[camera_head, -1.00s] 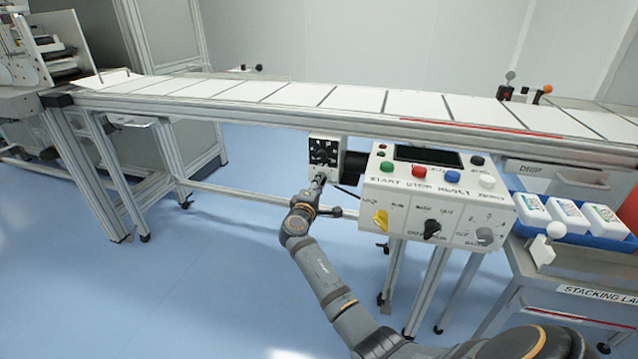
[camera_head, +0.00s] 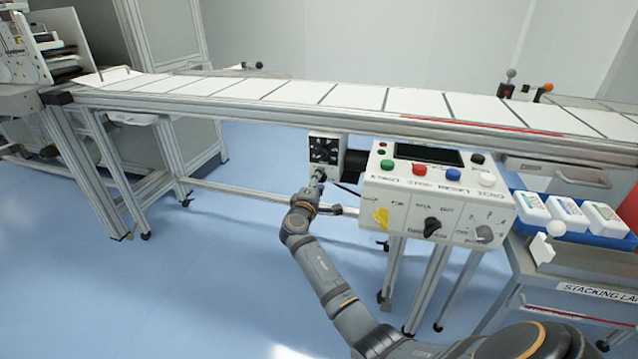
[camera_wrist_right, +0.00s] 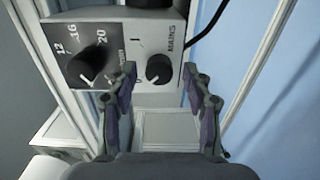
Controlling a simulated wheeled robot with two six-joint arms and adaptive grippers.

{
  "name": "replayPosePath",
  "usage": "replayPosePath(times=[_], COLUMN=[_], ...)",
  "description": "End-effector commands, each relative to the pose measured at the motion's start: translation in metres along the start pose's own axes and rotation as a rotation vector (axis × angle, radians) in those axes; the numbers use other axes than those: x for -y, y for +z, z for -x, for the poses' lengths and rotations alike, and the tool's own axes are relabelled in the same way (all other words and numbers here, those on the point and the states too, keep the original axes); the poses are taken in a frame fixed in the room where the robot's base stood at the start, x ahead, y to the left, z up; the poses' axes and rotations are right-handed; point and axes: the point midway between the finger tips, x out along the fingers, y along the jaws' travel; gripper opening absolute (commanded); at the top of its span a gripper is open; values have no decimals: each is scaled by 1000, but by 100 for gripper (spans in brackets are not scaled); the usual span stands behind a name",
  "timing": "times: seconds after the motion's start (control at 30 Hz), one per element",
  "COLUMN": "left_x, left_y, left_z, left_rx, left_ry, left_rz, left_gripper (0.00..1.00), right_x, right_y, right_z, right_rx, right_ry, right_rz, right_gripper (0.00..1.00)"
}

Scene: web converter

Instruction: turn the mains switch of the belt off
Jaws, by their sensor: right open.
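The belt's control box (camera_head: 326,153) hangs under the conveyor belt (camera_head: 280,95). In the right wrist view the box (camera_wrist_right: 112,30) carries a big dial knob (camera_wrist_right: 88,66) on the left and a smaller black knob, the mains switch (camera_wrist_right: 159,69), on the right beside the word MAINS. The mains switch has a pale pointer line, and marks show around it. My right gripper (camera_wrist_right: 165,85) is open, with one fingertip on each side of the mains switch in the picture; I cannot tell whether they touch it. In the head view my right gripper (camera_head: 318,182) is just below the box. My left gripper is not in view.
A white control panel (camera_head: 436,197) with coloured buttons and knobs stands close to the right of my gripper. A blue tray (camera_head: 520,207) with white bottles is further right. A dark cable (camera_wrist_right: 208,22) runs beside the box. Floor to the left is clear.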

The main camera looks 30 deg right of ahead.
Motion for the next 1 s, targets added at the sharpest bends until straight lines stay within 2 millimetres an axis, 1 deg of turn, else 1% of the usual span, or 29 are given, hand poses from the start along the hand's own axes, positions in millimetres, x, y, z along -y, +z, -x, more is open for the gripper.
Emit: replayPosePath(times=[0.07, 0.17, 0.4, 0.5, 0.63, 1.0], left_x=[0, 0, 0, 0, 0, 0], left_y=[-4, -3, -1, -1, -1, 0], left_z=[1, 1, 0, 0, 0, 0], left_rx=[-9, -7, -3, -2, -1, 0], left_ry=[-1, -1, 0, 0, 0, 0], left_rz=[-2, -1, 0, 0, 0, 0], left_gripper=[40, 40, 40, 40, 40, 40], right_x=[0, 0, 1, 1, 0, 0], right_y=[0, -1, -1, -1, 0, 0], right_z=[2, 13, 58, 70, 76, 75], right_rx=[0, -2, -2, -1, 0, 0], right_ry=[0, 0, -3, -2, 0, 0], right_rz=[0, -2, -2, -2, -1, 0], right_gripper=[50, 50, 50, 50, 50, 50])
